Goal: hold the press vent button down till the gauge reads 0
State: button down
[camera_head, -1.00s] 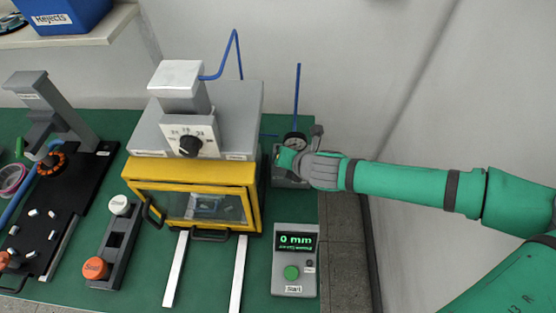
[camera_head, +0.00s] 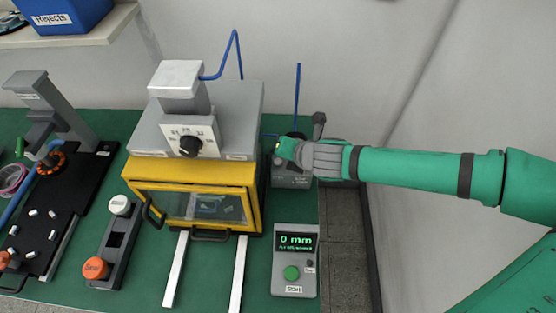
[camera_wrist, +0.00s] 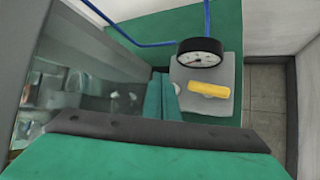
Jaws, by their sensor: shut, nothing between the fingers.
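The grey vent box (camera_head: 290,181) stands at the right edge of the green bench, beside the press (camera_head: 195,165). In the wrist view the box (camera_wrist: 215,108) carries a round black gauge (camera_wrist: 200,52) with a white dial and a yellow bar-shaped part (camera_wrist: 208,90). The needle is too small to read surely. My gripper (camera_head: 284,149) is shut and empty over the box, hiding most of the gauge in the head view. In the wrist view its green fingers (camera_wrist: 162,98) are left of the yellow part, apart from it in the picture. I cannot tell whether they touch a button.
A display unit (camera_head: 296,262) reading "0 mm" stands in front. The press has a yellow-framed clear door. A two-button box (camera_head: 112,245) and a black fixture board (camera_head: 60,205) lie left. A blue tube (camera_head: 297,95) rises behind the gauge. The bench ends right of the vent box.

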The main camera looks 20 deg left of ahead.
notch_tip(320, 180, up, 2)
jog(key=shift+w+r, duration=0.1)
jog(key=shift+w, duration=0.05)
jog(key=shift+r, duration=0.35)
